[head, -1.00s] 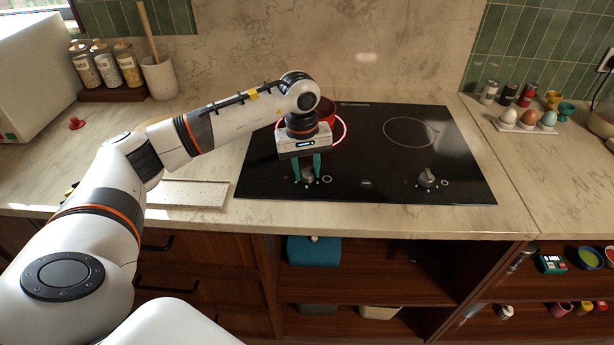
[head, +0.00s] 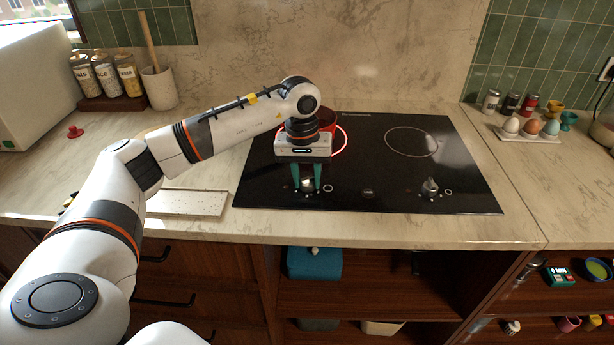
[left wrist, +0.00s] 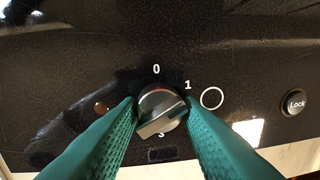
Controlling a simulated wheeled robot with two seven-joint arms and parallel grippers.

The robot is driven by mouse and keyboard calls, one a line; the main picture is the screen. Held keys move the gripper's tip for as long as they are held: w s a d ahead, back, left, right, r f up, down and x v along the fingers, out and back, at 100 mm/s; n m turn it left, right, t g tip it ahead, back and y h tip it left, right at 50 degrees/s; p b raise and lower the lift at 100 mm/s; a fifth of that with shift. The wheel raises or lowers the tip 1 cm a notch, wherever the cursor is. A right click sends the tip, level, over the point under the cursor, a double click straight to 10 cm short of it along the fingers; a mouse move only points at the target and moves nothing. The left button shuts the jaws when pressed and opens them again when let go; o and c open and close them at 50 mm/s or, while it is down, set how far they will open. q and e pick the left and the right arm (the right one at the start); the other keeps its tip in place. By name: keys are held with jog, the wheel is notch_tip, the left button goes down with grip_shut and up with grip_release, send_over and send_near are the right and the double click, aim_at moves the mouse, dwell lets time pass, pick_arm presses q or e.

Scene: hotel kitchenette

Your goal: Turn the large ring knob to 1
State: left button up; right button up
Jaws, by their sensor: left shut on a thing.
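The left hob knob (left wrist: 160,112) is dark with a grey grip bar across its face. My left gripper (head: 306,188) points down at the front left of the hob and is shut on this knob, one teal finger on each side, as the left wrist view also shows. Around the knob I read 0 above, 1 at the upper right and 3 below. The grip bar slants from lower left to upper right; I cannot tell which end is the pointer. A white ring mark (left wrist: 212,98) is printed right of the knob. My right gripper is not in view.
A second knob (head: 430,187) stands front right. A Lock button (left wrist: 293,103) lies between the knobs.

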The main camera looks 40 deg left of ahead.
pick_arm(q)
jog(key=o, duration=0.9)
jog(key=shift+o, duration=0.2)
jog(key=shift+r, duration=0.1)
notch_tip(320, 180, up, 12)
jog(key=shift+s+a+b, duration=0.2)
jog(key=shift+a+b, duration=0.2)
jog(key=shift+a, duration=0.05)
